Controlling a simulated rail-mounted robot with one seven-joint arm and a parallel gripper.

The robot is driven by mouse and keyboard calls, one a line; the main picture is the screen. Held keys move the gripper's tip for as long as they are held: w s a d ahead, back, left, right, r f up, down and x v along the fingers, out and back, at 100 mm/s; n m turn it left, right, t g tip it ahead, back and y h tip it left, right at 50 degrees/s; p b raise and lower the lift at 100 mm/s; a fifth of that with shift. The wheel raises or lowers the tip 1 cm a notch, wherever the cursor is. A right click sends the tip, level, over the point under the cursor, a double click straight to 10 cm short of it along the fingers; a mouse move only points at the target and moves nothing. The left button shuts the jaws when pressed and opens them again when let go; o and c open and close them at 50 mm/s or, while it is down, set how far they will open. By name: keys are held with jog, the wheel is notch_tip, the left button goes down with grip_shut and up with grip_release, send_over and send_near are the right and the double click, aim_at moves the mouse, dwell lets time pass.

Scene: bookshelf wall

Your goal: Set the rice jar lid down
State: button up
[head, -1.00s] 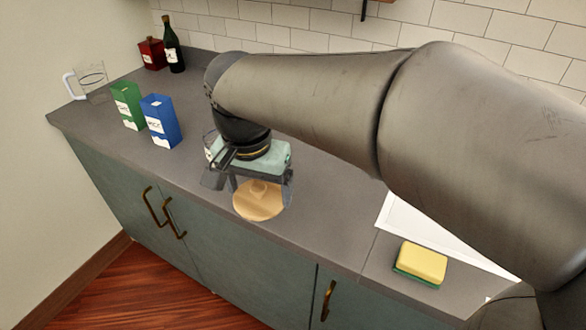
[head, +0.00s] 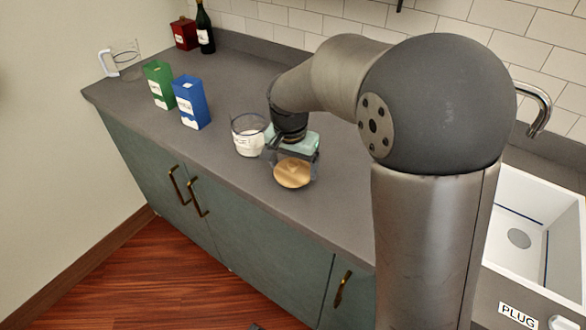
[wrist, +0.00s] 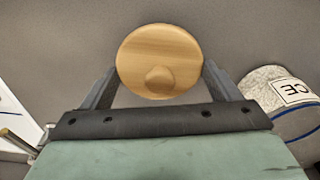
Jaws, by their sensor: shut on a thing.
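The rice jar lid (head: 292,173) is a round, light wooden disc with a small knob. It also shows in the wrist view (wrist: 160,42), between the two dark fingers. My gripper (wrist: 160,72) is shut on the lid, one finger at each side. In the head view my gripper (head: 293,164) is low over the counter, near its front edge. I cannot tell whether the lid touches the counter. The open glass rice jar (head: 248,138), with white contents and a label, stands just left of my gripper. Part of it shows at the right of the wrist view (wrist: 285,100).
A blue box (head: 191,103) and a green box (head: 159,84) stand farther left on the grey counter (head: 225,172). A glass pitcher (head: 125,60), a red canister (head: 185,34) and a dark bottle (head: 205,30) are behind. A white sink (head: 530,215) lies at the right.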

aim_at(291, 175)
jog(key=shift+f, duration=1.05)
jog(key=shift+f, duration=0.1)
jog(key=shift+f, duration=0.15)
jog(key=o, duration=0.9)
notch_tip(291, 175, up, 12)
jog(key=s, duration=0.2)
jog(key=s+d+f+n, duration=0.1)
jog(key=s+d+f, duration=0.2)
jog(key=s, duration=0.4)
jog(key=s+d+f+n, duration=0.2)
jog(key=s+d, duration=0.3)
jog(key=s, duration=0.2)
jog(key=s+d+f+n, duration=0.2)
jog(key=s+d, duration=0.3)
jog(key=s, duration=0.3)
jog(key=shift+d+f+g+y, duration=0.1)
jog(key=shift+f+g+y, duration=0.3)
jog(key=shift+f, duration=0.45)
